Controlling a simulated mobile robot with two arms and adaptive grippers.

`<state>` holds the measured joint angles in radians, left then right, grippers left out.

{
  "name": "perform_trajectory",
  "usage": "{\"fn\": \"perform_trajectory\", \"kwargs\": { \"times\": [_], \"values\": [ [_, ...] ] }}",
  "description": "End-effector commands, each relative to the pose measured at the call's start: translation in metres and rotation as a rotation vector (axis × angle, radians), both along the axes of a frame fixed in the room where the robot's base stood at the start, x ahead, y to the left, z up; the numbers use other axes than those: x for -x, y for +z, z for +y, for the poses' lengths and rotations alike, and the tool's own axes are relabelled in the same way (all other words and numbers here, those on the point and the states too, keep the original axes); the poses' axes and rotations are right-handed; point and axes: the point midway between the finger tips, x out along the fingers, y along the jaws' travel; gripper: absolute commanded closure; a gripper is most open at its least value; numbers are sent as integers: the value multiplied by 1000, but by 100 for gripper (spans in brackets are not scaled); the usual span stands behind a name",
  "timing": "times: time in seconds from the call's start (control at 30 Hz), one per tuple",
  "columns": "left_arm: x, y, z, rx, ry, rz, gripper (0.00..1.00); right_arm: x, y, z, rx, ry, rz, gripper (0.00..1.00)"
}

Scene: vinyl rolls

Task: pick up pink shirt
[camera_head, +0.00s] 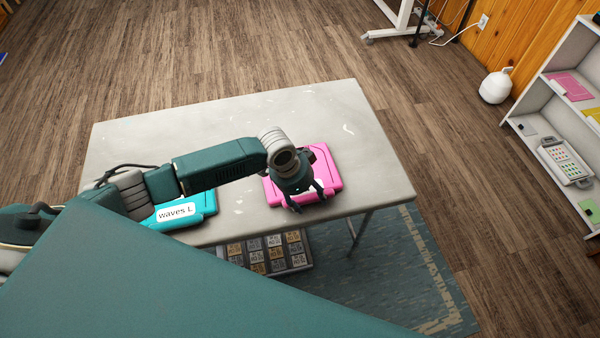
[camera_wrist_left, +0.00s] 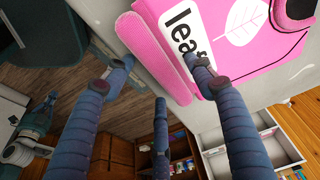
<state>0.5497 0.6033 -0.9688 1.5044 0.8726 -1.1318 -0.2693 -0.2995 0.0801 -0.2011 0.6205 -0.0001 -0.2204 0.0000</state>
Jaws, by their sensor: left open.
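The pink shirt (camera_head: 327,167) lies folded on the grey table, near its front edge and right of the middle. In the left wrist view the shirt (camera_wrist_left: 225,30) shows a white leaf print and a white label starting "lea". My left gripper (camera_head: 308,201) is open at the shirt's near edge, pointing down, and hides part of it. In the wrist view the open fingers (camera_wrist_left: 158,70) are spread across the shirt's thick folded edge, one over the label and one beyond the edge. I cannot tell whether they touch it. My right gripper is not in view.
A turquoise folded shirt labelled "waves L" (camera_head: 176,212) lies left on the table (camera_head: 345,105), partly under my left arm. A box of small labelled items (camera_head: 265,255) sits below the front edge. A white shelf (camera_head: 535,100) stands at right. The table's back is clear.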

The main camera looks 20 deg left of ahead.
Motion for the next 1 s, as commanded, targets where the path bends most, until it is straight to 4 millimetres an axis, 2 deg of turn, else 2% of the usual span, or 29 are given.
{"fn": "perform_trajectory", "kwargs": {
  "times": [0.2, 0.47, 0.83, 1.0],
  "values": [
    [0, -1, 0, 1, -1, -1, 47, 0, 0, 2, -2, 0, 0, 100],
    [0, -1, 0, 0, 0, 0, 97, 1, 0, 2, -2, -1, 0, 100],
    [-1, 5, 0, 2, -1, -3, 98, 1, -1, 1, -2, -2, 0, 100],
    [-2, 25, 0, 1, -2, -7, 98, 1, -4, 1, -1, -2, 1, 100]
  ]
}}
